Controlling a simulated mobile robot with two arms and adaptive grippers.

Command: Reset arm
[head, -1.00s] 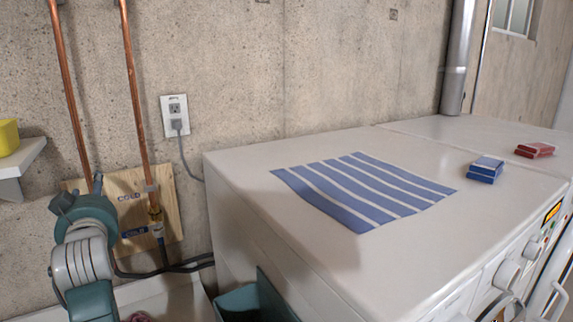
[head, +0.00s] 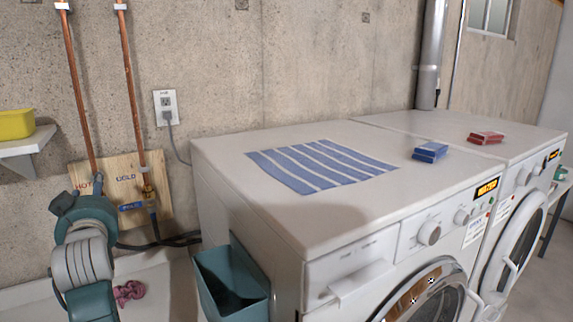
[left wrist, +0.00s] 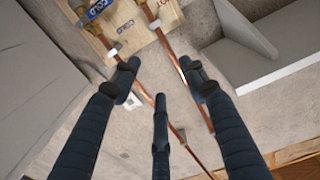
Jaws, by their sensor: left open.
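My left arm shows at the lower left of the head view, in front of the wooden pipe board (head: 122,188); its fingers cannot be made out there. In the left wrist view my left gripper (left wrist: 160,85) is open, its dark fingers spread with nothing between them. Beyond the fingers are the copper pipes (left wrist: 172,55), the board and the concrete wall. The fingers look apart from the pipes, though the exact distance cannot be told. My right gripper is in neither view.
A washer (head: 250,215) carries a blue striped cloth (head: 318,164) and blue boxes (head: 430,151). Red boxes (head: 486,138) lie farther right. A teal bin (head: 232,285) hangs beside the washer. A shelf (head: 30,142) holds a yellow object (head: 16,124). A pink cloth (head: 129,292) lies low.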

